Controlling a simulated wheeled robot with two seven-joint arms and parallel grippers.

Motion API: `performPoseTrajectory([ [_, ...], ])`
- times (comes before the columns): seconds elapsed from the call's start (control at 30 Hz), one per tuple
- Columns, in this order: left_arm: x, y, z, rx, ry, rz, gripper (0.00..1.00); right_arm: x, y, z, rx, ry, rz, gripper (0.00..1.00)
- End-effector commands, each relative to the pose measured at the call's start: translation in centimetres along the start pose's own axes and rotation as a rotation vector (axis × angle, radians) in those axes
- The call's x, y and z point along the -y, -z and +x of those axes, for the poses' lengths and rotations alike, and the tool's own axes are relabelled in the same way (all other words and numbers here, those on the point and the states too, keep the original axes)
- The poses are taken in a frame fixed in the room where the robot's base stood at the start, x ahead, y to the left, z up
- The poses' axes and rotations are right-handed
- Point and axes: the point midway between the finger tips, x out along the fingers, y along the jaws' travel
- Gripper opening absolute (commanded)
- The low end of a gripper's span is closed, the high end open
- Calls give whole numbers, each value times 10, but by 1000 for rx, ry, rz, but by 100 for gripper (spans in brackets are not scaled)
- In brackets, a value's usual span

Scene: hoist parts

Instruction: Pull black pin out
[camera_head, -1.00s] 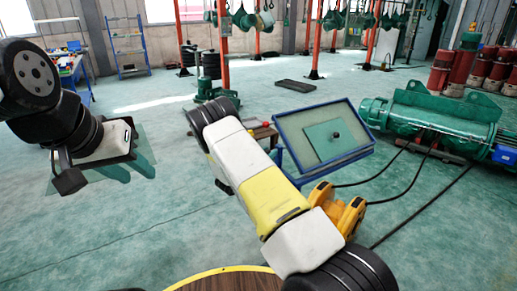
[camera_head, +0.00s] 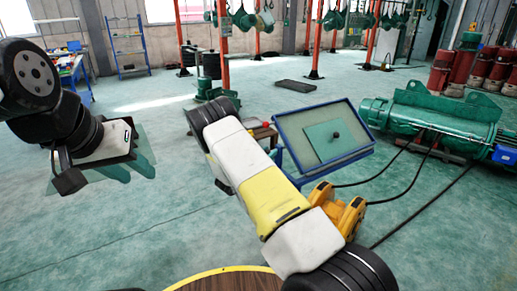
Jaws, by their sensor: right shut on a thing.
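A small black knob (camera_head: 336,135) stands on a green plate (camera_head: 322,140) in a tilted blue-framed tray (camera_head: 284,116); I cannot tell whether it is the black pin of the task. A yellow hook block (camera_head: 337,208) is partly hidden behind my right arm. My right arm reaches up from the bottom right, and its gripper is hidden behind the arm, along with anything it holds. My left gripper (camera_head: 118,168) hangs at the left over bare floor, well apart from the tray. Its finger opening is not clear.
A green hoist drum (camera_head: 432,118) lies at the right with black cables (camera_head: 425,205) running over the floor. A round wooden top with a yellow rim (camera_head: 205,277) is at the bottom. A brown block with a red button (camera_head: 265,126) is beside the tray.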

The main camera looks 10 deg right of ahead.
Motion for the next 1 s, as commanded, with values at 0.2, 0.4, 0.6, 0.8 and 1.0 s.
performPoseTrajectory([
  [0.2, 0, 0, 0, 0, 0, 0, 36, 16, 2, -22, 0, 17, 7, 0],
  [0.4, 0, 0, 0, 0, 0, 0, 36, 26, 2, -48, 0, 17, 5, 0],
  [0.6, 0, 0, 0, 0, 0, 0, 36, 27, 2, -49, 0, 17, 5, 0],
  [0.8, 0, 0, 0, 0, 0, 0, 36, 25, 1, -48, 0, 14, 5, 48],
  [1.0, 0, 0, 0, 0, 0, 0, 36, 22, 1, -47, 0, 8, 2, 48],
])
